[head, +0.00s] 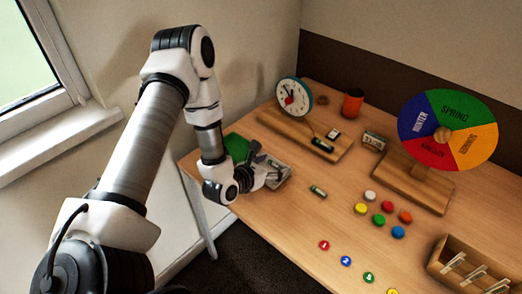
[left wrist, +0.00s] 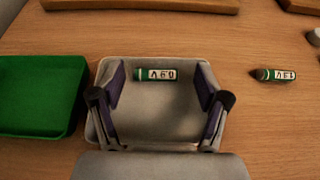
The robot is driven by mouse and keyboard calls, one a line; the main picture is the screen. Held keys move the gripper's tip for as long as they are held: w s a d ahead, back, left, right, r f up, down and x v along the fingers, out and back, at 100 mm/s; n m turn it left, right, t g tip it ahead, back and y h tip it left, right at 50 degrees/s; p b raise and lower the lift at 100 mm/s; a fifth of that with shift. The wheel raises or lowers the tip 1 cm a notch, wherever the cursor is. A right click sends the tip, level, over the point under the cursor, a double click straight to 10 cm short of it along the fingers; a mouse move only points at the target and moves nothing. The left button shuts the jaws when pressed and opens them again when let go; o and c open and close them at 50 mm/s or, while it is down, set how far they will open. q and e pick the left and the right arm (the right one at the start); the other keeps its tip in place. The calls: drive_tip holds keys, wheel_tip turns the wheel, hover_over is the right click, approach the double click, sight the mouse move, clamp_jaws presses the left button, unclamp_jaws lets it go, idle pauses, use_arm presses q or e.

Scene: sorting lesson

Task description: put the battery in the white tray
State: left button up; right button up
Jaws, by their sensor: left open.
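A green-and-white battery (left wrist: 156,75) lies inside the white tray (left wrist: 150,122), near its far wall. My left gripper (left wrist: 160,93) is open above the tray, with one finger on each side of the battery and apart from it. In the head view, my left gripper (head: 268,174) hides most of the tray (head: 285,181), and I cannot make out the battery inside. A second similar battery (left wrist: 275,75) lies on the table right of the tray; it also shows in the head view (head: 318,191). My right gripper is out of view.
A green tray (left wrist: 38,95) stands left of the white one. Behind are a wooden board (head: 305,140) with small items, a clock (head: 294,97) and an orange cup (head: 353,102). Coloured discs (head: 380,219), a season wheel (head: 448,130) and a wooden rack (head: 465,268) stand to the right.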

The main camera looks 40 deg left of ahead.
use_arm(q)
drive_tip(key=p+v, duration=0.1)
drive_tip(key=v, duration=1)
drive_tip(key=shift+s+r, duration=0.1)
drive_tip(key=shift+s, duration=0.3)
